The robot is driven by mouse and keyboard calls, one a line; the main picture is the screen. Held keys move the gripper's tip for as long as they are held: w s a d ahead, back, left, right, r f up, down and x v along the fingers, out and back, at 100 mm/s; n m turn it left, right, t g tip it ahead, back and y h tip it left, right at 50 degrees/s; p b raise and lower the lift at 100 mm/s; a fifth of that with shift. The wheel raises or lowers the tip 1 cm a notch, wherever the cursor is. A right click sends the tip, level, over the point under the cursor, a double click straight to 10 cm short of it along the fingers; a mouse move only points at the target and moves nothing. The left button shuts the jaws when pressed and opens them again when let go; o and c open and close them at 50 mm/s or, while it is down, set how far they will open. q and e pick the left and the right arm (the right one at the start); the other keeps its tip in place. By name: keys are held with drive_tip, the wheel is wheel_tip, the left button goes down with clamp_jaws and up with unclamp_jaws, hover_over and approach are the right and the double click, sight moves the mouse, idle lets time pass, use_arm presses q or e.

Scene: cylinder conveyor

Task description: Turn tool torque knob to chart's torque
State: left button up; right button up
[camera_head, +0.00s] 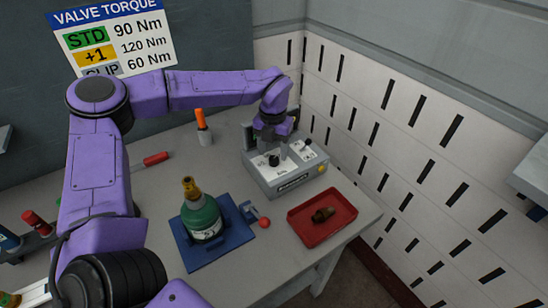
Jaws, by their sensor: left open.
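The torque tool is a grey box (287,180) at the back right of the table. It has dark knobs on its light top; one knob (274,160) shows just below my left gripper and another knob (308,143) sits to the right. My left gripper (283,150) is open, pointing down over the box top; whether it touches a knob I cannot tell. The torque chart (113,38) hangs on the wall at upper left. It reads STD 90 Nm, +1 120 Nm and a partly covered CLIP row at 60 Nm. My right gripper is out of view.
A green cylinder (202,218) with a brass valve stands on a blue base (232,238). A red tray (316,232) holds a brown part (323,215). An orange-handled tool (202,120) and a red-handled tool (155,159) are at the back. A slotted white wall stands close on the right.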

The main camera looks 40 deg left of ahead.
sight(273, 159)
use_arm(q)
wheel_tip(273, 159, up, 8)
drive_tip(key=b, duration=0.1)
